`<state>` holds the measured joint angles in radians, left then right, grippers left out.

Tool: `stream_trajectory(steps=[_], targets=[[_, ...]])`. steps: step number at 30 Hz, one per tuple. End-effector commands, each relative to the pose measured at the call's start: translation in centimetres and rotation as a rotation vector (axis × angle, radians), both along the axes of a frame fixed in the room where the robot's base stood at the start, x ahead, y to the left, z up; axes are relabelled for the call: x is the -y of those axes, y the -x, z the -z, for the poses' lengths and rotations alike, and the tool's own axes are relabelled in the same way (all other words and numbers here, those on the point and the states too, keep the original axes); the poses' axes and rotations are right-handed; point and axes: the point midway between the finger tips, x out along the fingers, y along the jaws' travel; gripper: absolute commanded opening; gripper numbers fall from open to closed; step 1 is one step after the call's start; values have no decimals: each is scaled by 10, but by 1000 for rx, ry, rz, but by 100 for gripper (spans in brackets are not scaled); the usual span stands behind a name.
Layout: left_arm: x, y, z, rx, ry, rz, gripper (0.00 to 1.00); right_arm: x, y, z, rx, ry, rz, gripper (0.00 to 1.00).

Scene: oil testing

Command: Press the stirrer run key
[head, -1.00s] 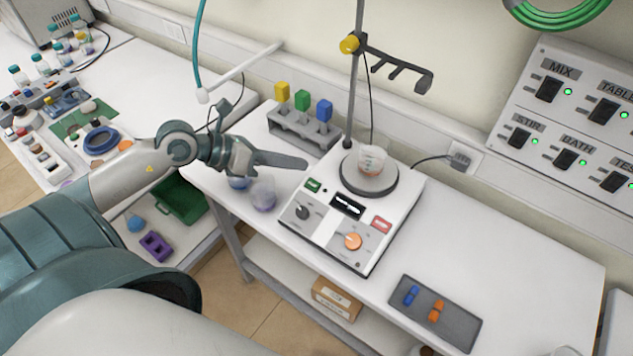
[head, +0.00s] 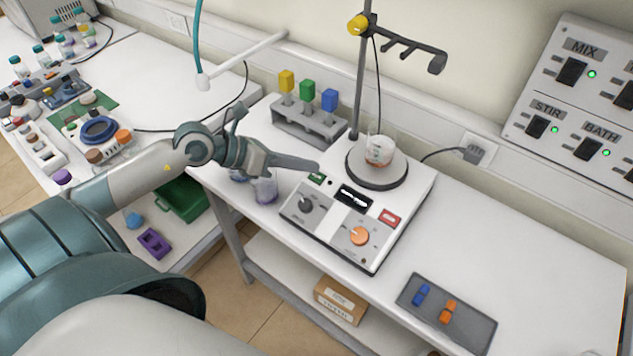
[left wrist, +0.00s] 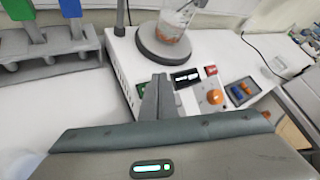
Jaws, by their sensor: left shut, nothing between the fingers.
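The stirrer (head: 345,240) is a white box on the bench with a round grey plate (head: 378,176) at its back. Its panel has a green key (head: 317,178), a dark display (head: 353,197), a red key (head: 390,218), a grey knob (head: 306,206) and an orange knob (head: 359,236). A glass beaker (head: 379,153) with reddish contents stands on the plate. My left gripper (head: 314,168) is shut and empty, its tips right by the green key; I cannot tell whether they touch. In the left wrist view the fingers (left wrist: 157,92) partly cover the green key (left wrist: 141,89). My right gripper is not in view.
A grey rack with yellow, green and blue items (head: 308,122) stands behind my left gripper. A stand rod with a clamp arm (head: 405,45) rises behind the plate. A dark tray (head: 447,312) lies front right. Glassware (head: 264,190) stands beside the stirrer's left side.

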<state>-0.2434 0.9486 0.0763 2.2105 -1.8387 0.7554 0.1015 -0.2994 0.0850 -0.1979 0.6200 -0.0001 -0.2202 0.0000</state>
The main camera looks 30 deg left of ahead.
Motion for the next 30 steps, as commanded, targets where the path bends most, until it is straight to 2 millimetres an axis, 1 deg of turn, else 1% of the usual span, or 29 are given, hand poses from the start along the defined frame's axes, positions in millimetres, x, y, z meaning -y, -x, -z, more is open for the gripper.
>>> stream_trajectory(steps=[1,3,8,14,30], targets=[[0,-2,8,1,0,0,0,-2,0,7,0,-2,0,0],[0,-4,12,1,0,0,0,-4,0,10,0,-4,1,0],[1,-6,18,1,-1,0,0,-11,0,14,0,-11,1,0],[1,-7,19,1,-1,0,0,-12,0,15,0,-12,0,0],[1,-7,19,0,0,0,0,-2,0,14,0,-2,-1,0]])
